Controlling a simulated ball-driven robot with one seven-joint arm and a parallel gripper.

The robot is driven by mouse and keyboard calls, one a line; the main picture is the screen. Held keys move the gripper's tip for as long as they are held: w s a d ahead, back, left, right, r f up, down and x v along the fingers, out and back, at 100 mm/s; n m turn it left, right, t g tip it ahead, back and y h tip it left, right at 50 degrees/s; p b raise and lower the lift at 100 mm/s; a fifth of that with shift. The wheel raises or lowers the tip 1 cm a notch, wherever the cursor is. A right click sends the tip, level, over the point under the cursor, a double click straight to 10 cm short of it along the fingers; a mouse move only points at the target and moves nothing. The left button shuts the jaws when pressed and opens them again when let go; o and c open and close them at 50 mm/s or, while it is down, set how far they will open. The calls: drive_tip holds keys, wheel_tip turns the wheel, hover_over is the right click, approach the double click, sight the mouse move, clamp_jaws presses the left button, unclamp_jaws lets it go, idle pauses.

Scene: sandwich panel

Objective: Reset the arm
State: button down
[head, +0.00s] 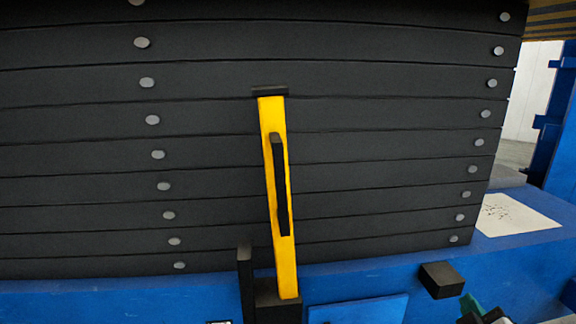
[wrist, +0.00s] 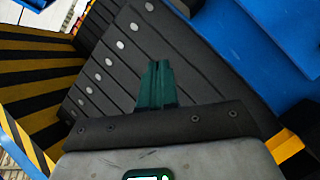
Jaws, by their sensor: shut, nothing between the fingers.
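My gripper (wrist: 156,85) shows in the wrist view with its two dark green fingers together and nothing between them. It points toward the dark panel stack and appears apart from it, though the exact gap is hard to judge. In the head view only a small part of my arm's end shows at the bottom right edge, with a bit of green; the fingertips there cannot be made out clearly.
A stack of dark panels (head: 80,190) with grey round studs fills the head view. A yellow bar with a black handle (head: 291,250) stands upright before it. The blue base (head: 130,300) runs below, with a black block (head: 441,280). A white speckled sheet (head: 512,216) lies at right.

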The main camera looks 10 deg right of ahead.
drive_tip(key=s+a+f+m+g+y, duration=0.1)
drive_tip(key=s+a+f+g+y, duration=0.2)
drive_tip(key=f, duration=0.5)
drive_tip(key=s+a+f+m+g+y, duration=0.2)
drive_tip(key=s+a+f, duration=0.15)
drive_tip(key=f, duration=0.45)
drive_tip(key=s+a+f+m+g+y, duration=0.1)
drive_tip(key=s+a+f+g+y, duration=0.15)
drive_tip(key=s+f+g, duration=0.4)
drive_tip(key=s+a+f+g+y, duration=0.1)
drive_tip(key=s+a+f, duration=0.3)
drive_tip(key=s, duration=0.5)
wheel_tip(320, 180, up, 22)
drive_tip(key=p, duration=2.2)
drive_tip(key=shift+s+p, duration=0.2)
drive_tip(key=shift+p, duration=0.1)
drive_tip(key=shift+a, duration=0.1)
